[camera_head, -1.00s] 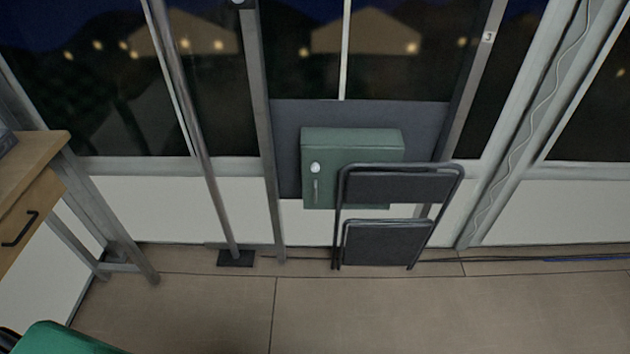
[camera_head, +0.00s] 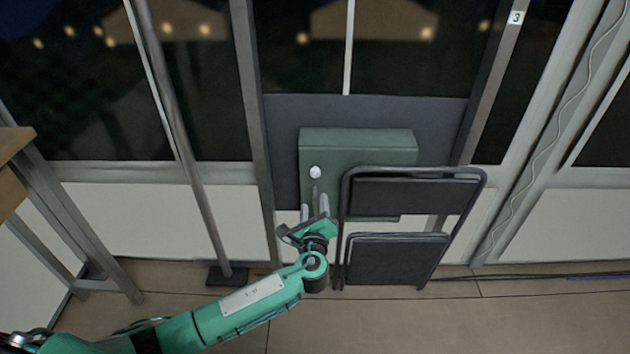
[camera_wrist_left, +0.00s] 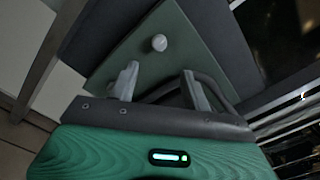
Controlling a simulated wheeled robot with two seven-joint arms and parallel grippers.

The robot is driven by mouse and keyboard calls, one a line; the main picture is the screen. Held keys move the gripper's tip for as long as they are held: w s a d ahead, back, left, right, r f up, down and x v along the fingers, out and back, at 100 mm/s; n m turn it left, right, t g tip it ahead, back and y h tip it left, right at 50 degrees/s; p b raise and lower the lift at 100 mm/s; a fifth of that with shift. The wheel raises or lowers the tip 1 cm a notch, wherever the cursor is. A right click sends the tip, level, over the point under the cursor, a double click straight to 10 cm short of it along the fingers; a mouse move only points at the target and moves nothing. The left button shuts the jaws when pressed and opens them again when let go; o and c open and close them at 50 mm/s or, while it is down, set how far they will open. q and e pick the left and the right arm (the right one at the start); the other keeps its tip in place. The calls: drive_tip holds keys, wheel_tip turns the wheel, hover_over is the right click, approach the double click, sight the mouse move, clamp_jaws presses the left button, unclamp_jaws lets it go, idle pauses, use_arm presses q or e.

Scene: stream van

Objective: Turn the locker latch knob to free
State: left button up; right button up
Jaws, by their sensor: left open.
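The green locker (camera_head: 360,148) is mounted on a dark panel at the wall. Its round white latch knob (camera_head: 315,172) sits on the left part of its front. In the left wrist view the knob (camera_wrist_left: 159,42) shows beyond the fingertips, on the green locker face (camera_wrist_left: 140,60). My left gripper (camera_head: 314,203) is open and empty, just below the knob in the head view. In the wrist view its two fingers (camera_wrist_left: 158,78) stand apart, with the knob ahead of the gap and not between them. My right gripper is not in view.
A metal pole (camera_head: 180,130) on a dark foot stands to the left. A wooden desk (camera_head: 14,160) is at the left edge. The floor in front is mostly clear.

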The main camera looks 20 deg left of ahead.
sight(315, 175)
use_arm(q)
drive_tip(key=x, duration=1.2)
drive_tip(key=shift+f, duration=0.1)
drive_tip(key=c, duration=1)
